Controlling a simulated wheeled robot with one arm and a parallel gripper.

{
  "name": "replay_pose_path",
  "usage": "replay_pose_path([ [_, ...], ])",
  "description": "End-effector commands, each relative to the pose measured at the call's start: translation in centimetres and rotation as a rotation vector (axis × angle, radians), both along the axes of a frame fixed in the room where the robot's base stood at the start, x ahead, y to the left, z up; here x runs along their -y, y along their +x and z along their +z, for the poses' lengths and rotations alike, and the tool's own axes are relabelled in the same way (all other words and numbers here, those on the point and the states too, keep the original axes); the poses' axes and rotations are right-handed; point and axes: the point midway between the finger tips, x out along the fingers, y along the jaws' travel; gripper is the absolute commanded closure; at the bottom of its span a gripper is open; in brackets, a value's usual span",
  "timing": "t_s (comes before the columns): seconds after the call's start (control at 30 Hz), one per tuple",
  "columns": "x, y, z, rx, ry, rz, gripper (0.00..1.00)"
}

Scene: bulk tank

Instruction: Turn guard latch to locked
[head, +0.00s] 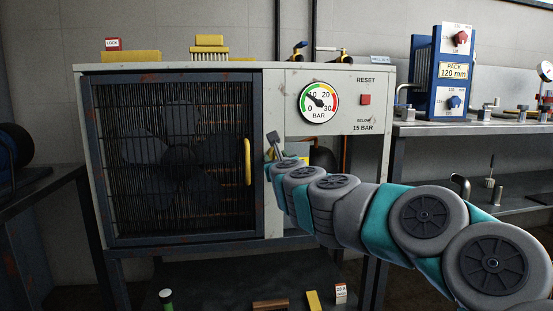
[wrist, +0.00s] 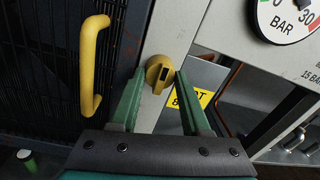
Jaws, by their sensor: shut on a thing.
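The guard latch (wrist: 158,72) is a yellow knob with a dark slot on the pale post beside the guard door. In the wrist view my gripper (wrist: 161,78) has one green finger on each side of the knob and is shut on it. The guard door (head: 180,205) is a dark framed mesh with a fan behind it, and it looks closed against the post. Its yellow handle (head: 247,162) stands left of the latch and also shows in the wrist view (wrist: 92,66). In the head view my arm hides the latch.
A pressure gauge (head: 319,102) and a red reset button (head: 365,99) are on the panel above my arm. A yellow sign (wrist: 203,99) shows behind the right finger. A bench (head: 470,128) with a blue pack stands at the right. Several small items lie on the lower shelf.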

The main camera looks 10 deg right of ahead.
Motion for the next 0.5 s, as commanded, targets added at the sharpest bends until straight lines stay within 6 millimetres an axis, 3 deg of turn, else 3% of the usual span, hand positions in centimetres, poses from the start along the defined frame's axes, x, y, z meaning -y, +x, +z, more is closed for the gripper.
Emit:
replay_pose_path([
  [0.27, -0.05, 0.0, -0.06, -0.002, -0.053, 0.001, 1.0],
  [0.5, -0.03, 0.01, -0.1, -0.002, -0.208, 0.002, 1.0],
])
